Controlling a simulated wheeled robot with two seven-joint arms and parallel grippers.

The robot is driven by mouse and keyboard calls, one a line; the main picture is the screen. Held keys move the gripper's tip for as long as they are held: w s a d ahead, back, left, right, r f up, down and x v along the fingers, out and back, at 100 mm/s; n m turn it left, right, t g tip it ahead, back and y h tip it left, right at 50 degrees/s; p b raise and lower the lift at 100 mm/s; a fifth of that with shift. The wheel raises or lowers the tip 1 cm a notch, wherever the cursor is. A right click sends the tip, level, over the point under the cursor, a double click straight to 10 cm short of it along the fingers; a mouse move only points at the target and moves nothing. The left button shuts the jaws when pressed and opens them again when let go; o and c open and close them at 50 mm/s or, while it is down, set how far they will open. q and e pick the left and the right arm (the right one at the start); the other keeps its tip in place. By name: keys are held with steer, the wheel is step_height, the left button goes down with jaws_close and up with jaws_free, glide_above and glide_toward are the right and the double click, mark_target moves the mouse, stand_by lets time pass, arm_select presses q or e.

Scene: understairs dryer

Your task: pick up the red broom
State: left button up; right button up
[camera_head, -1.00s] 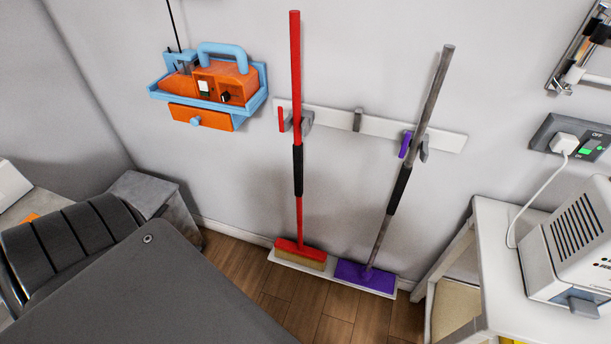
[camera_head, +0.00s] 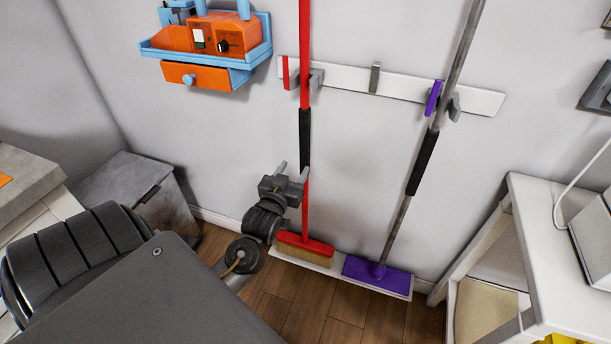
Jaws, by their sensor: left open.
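The red broom (camera_head: 304,60) stands upright against the wall, its red handle in a clip on the white rail and its red head with tan bristles low down on a white ledge. A black grip section (camera_head: 304,138) is on its handle. I cannot tell whether the handle lies between the fingers. My right gripper is not in view.
A grey-handled broom with a purple head (camera_head: 376,273) stands to the right. The white rail (camera_head: 345,82) runs along the wall. An orange and blue shelf unit (camera_head: 205,50) hangs at upper left. A white table (camera_head: 560,235) stands at right, and a grey box (camera_head: 140,190) at left.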

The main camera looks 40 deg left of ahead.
mark_target(303, 160)
arm_select(q)
steer(key=shift+b+x, duration=0.3)
steer(key=shift+x, duration=2.5)
steer(key=w, duration=0.1)
steer(key=w+f, duration=0.1)
steer(key=w+a+b, duration=0.1)
steer(key=w, duration=0.1)
steer(key=shift+w+a+f, duration=0.1)
steer(key=shift+f, duration=0.15)
steer(key=shift+w+a, duration=0.1)
steer(key=shift+w, duration=0.15)
steer(key=shift+r, duration=0.1)
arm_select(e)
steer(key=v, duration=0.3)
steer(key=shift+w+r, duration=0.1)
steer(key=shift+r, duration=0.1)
arm_select(q)
steer(key=shift+c, duration=0.3)
jaws_close()
